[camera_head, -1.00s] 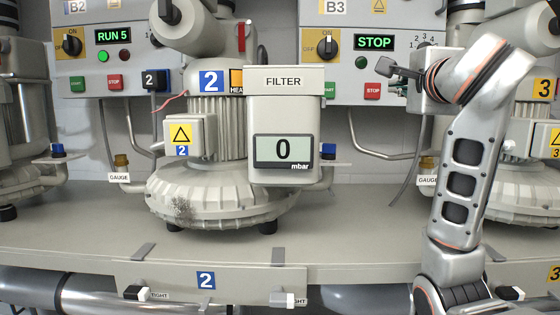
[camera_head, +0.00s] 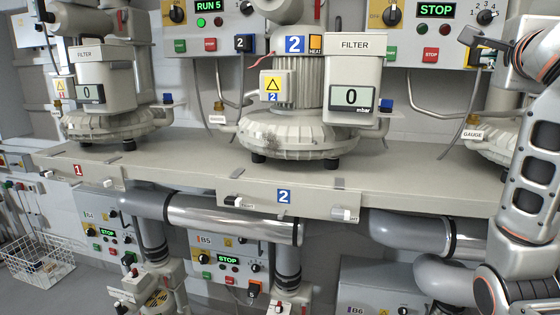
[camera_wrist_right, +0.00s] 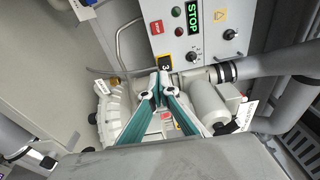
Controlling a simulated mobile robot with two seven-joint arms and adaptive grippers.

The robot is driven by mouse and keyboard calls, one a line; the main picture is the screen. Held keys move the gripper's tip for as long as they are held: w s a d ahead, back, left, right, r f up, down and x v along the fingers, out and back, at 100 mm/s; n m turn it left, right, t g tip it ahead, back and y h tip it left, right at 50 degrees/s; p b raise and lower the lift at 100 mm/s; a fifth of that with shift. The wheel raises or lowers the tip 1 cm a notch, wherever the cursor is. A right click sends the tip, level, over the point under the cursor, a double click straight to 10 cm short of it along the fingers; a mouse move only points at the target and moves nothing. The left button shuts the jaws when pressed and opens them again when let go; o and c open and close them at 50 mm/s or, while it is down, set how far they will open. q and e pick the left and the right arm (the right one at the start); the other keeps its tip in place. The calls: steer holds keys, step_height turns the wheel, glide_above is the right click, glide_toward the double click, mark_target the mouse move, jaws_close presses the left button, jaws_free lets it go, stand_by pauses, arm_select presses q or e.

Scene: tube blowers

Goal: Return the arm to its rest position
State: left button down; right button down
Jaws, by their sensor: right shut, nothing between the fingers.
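My right arm (camera_head: 540,160) stands at the right edge of the head view, bent upward. Its gripper (camera_head: 472,38) is at the upper right, in front of the control panel that reads STOP. In the right wrist view the fingers (camera_wrist_right: 158,88) meet at their tips, shut with nothing between them. Beyond them in that view are a blower (camera_wrist_right: 115,112) and the STOP panel (camera_wrist_right: 188,30). My left gripper is not in view.
A long bench (camera_head: 190,168) carries blower 2 (camera_head: 290,130), its filter box (camera_head: 352,80) reading 0, and blower 1 (camera_head: 105,90). Thick pipes (camera_head: 235,215) and lower panels run beneath. A wire basket (camera_head: 35,262) sits on the floor at the lower left.

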steer(key=s+d+f+m+g+h, duration=0.2)
steer(key=d+f+m+g+h, duration=0.4)
steer(key=d+f+h, duration=0.7)
steer(key=s+a+f+n+t+y, duration=0.1)
steer(key=a+f+n+t+y, duration=0.5)
steer(key=a+f+n+y, duration=0.75)
steer(key=s+a+f+n+t+y, duration=0.1)
steer(key=a+f+n+t+y, duration=0.6)
steer(key=a+f+n, duration=1.05)
steer(key=s+a+f+n+g+y, duration=0.15)
steer(key=s+f+g, duration=0.25)
steer(key=f, duration=0.7)
steer(key=s+f+m+g+y, duration=0.15)
steer(key=s+f+g, duration=0.25)
steer(key=f, duration=0.8)
steer(key=s+f+n+g+h, duration=0.1)
steer(key=s+f+g, duration=0.4)
steer(key=s+f, duration=0.7)
steer(key=shift+s+d+f+n, duration=0.25)
steer(key=shift+d+f+n, duration=0.15)
steer(key=shift+f, duration=0.45)
